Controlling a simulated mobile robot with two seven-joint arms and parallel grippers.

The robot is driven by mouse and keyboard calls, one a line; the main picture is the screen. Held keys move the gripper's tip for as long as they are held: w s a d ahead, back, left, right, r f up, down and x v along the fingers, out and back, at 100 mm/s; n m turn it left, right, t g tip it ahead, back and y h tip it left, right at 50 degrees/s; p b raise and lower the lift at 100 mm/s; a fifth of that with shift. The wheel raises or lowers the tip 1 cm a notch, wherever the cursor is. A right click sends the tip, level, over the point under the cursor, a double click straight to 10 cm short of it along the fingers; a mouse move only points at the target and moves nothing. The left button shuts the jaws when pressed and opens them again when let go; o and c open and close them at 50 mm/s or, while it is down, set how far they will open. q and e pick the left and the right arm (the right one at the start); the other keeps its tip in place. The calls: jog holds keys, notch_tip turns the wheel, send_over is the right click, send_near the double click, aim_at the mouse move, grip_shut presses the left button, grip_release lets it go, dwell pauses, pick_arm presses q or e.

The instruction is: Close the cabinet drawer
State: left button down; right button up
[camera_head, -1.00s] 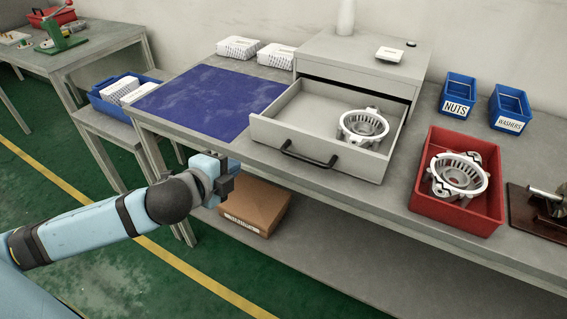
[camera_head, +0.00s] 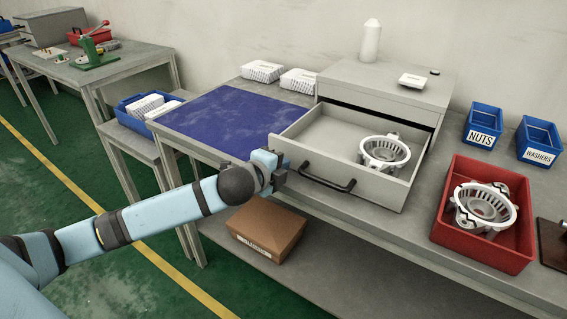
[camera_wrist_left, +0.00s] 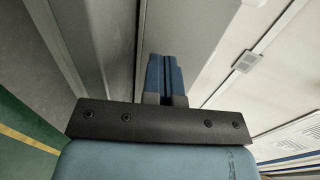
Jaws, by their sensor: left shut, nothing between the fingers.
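The grey cabinet (camera_head: 385,88) stands on the workbench with its drawer (camera_head: 335,172) pulled out toward me. The drawer front has a black bar handle (camera_head: 327,178). A silver alternator housing (camera_head: 384,151) lies inside the drawer. My left gripper (camera_head: 283,178) is shut and empty, close to the left end of the drawer front, beside the handle. I cannot tell whether it touches the drawer. In the left wrist view the shut blue fingers (camera_wrist_left: 164,78) point at a grey surface. My right gripper is not in view.
A red bin (camera_head: 482,250) with another housing stands right of the drawer. Blue bins for nuts (camera_head: 484,126) and washers (camera_head: 539,142) are behind it. A blue mat (camera_head: 228,122) lies left of the drawer. A cardboard box (camera_head: 266,230) sits on the shelf below.

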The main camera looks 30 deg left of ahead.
pick_arm(q)
jog(key=shift+w, duration=0.7)
